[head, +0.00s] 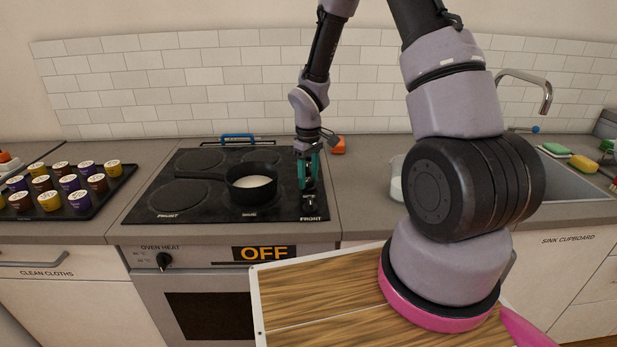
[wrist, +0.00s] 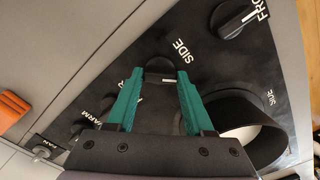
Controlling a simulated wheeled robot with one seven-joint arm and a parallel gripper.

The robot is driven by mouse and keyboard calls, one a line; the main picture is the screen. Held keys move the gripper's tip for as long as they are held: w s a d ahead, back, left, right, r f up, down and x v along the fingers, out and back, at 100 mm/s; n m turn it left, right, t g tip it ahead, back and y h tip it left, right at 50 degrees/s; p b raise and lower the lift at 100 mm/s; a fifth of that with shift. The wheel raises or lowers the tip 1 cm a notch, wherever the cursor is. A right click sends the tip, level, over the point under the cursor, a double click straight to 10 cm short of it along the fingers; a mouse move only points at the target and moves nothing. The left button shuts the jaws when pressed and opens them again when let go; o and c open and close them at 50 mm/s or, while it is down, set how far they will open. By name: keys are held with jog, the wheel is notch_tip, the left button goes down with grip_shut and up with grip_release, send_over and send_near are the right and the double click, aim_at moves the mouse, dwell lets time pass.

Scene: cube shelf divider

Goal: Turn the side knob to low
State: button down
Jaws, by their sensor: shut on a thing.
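The side knob (wrist: 160,65) is a dark knob next to the white word SIDE on the black cooktop (head: 160,200). In the wrist view it sits between the tips of my gripper's two teal fingers (wrist: 158,78). My gripper (head: 308,184) points down over the right edge of the cooktop in the head view, shut on this knob. The fingers and palm hide part of the knob, and I cannot read its setting. The front knob (wrist: 235,18) is apart from the fingers, by the word FRONT.
A black pan (head: 239,194) with white contents stands on the cooktop just left of my gripper; it also shows in the wrist view (wrist: 262,118). An orange object (head: 337,145) lies behind right. A tray of jars (head: 100,192) is far left. Counter right of the cooktop is partly clear.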

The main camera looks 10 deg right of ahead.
aim_at(308, 180)
jog(key=shift+m, duration=0.5)
jog(key=shift+c, duration=1.4)
grip_release()
notch_tip(308, 180, up, 11)
